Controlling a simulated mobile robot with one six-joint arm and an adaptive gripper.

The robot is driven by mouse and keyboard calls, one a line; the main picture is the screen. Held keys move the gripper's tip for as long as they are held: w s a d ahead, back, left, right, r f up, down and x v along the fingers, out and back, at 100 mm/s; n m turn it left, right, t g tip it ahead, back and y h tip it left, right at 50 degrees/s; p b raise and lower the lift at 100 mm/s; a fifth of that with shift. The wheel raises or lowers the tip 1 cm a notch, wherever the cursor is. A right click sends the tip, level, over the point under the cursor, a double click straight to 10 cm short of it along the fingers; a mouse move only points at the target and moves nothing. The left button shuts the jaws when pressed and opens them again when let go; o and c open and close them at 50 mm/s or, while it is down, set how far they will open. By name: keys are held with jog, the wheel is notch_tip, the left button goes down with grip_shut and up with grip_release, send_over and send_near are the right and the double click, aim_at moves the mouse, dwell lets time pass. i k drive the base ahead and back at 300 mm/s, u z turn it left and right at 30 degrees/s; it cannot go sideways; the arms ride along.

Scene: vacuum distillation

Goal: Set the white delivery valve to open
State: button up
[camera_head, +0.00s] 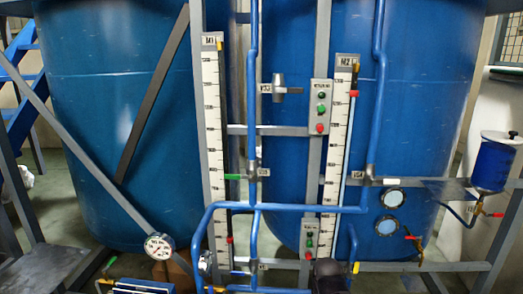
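A short white handle (391,181) sticks out to the right of a grey valve body (371,174) on the vertical blue pipe, right of the M2 scale. It lies level, crosswise to that pipe. I take it for the white delivery valve, but its label (357,174) is too small to read surely. Nothing touches the handle. No gripper fingers show. A dark rounded shape at the bottom edge, right of centre, may be part of my arm, but I cannot tell.
Large blue tanks (110,120) stand behind the grey frame and blue pipes. A small blue vessel (493,163) hangs at right. Round sight glasses (390,226) are below the white handle.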

aim_at(388, 181)
jog(key=z, duration=0.3)
jog(key=i, duration=1.15)
jog(key=z, duration=0.35)
